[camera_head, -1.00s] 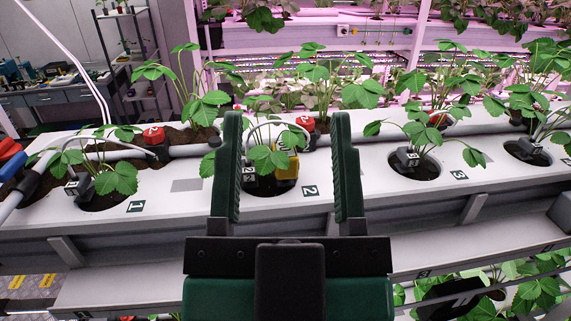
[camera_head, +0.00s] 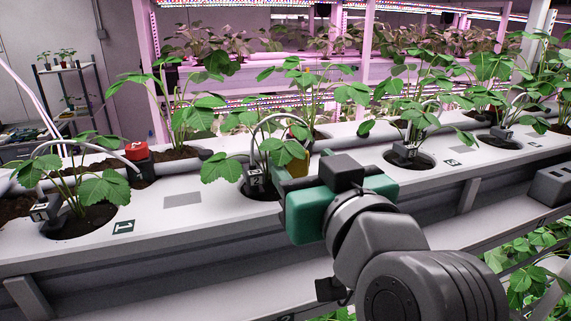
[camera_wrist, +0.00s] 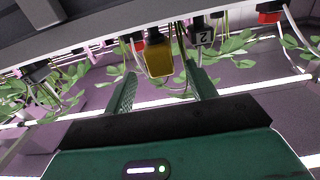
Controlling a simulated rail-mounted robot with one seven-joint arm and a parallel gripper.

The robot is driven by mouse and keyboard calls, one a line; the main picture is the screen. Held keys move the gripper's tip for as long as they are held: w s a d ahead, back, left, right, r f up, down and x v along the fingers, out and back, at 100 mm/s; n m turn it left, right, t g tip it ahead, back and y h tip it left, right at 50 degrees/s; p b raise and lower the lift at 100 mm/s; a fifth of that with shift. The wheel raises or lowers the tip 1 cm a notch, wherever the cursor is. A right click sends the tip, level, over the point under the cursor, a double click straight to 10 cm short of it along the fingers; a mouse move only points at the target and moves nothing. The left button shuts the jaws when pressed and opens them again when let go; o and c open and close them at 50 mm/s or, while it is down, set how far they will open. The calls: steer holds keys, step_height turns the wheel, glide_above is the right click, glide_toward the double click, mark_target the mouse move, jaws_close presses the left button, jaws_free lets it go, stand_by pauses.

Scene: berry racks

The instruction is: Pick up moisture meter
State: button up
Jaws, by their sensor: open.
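The moisture meter looks to be the yellow block at plant hole 2. In the head view only part of the yellow block (camera_head: 290,158) shows, among leaves and above my gripper's green body. In the wrist view the yellow block (camera_wrist: 160,60) appears tilted, in line with the gap between my fingers. My gripper (camera_wrist: 161,77) is open, with one finger on each side of that gap. I see no contact with the block, and the distance left to it is hard to judge.
A black probe marked 2 (camera_head: 255,180) with a white looped tube stands close beside the yellow block. Strawberry leaves (camera_head: 222,167) overhang the white trough (camera_head: 185,225). A red cap (camera_head: 137,149) sits at the left. Another plant hole with a black probe (camera_head: 404,152) lies to the right.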

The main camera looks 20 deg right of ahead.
steer(key=w, duration=0.1)
steer(key=w+p, duration=0.1)
steer(key=w, duration=0.3)
steer(key=shift+f+p, duration=0.25)
steer(key=shift+p, duration=0.15)
steer(key=c, duration=1.2)
